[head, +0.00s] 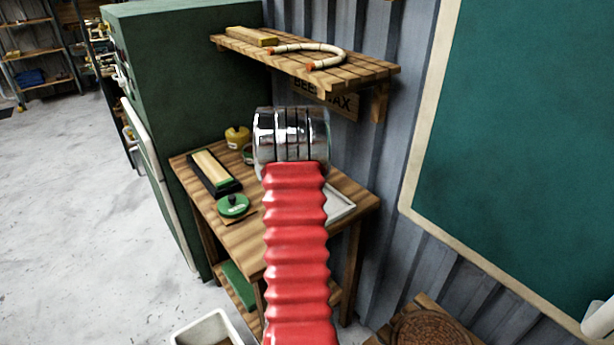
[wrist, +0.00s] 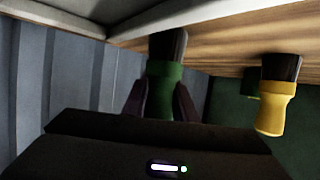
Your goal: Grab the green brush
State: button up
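The green brush (wrist: 164,85) shows in the wrist view, dark bristles toward the wooden table, which is at the top of that picture. The fingers of my gripper (wrist: 160,98) lie on either side of its green handle, very close to it. Whether they press on it or leave a small gap I cannot tell. In the head view my own arm hides the gripper and the green brush.
A yellow brush (wrist: 275,105) stands to the right, with a small green thing (wrist: 251,83) behind it. A pale tray (wrist: 128,18) lies close by. On the table (head: 246,238) are a block in a black holder (head: 213,172) and a round green item (head: 233,205). A shelf (head: 360,75) hangs above.

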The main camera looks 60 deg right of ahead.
jog(key=c, duration=0.6)
jog(key=shift+o, duration=0.2)
notch_tip(320, 180, up, 10)
dwell(0.3)
dwell(0.4)
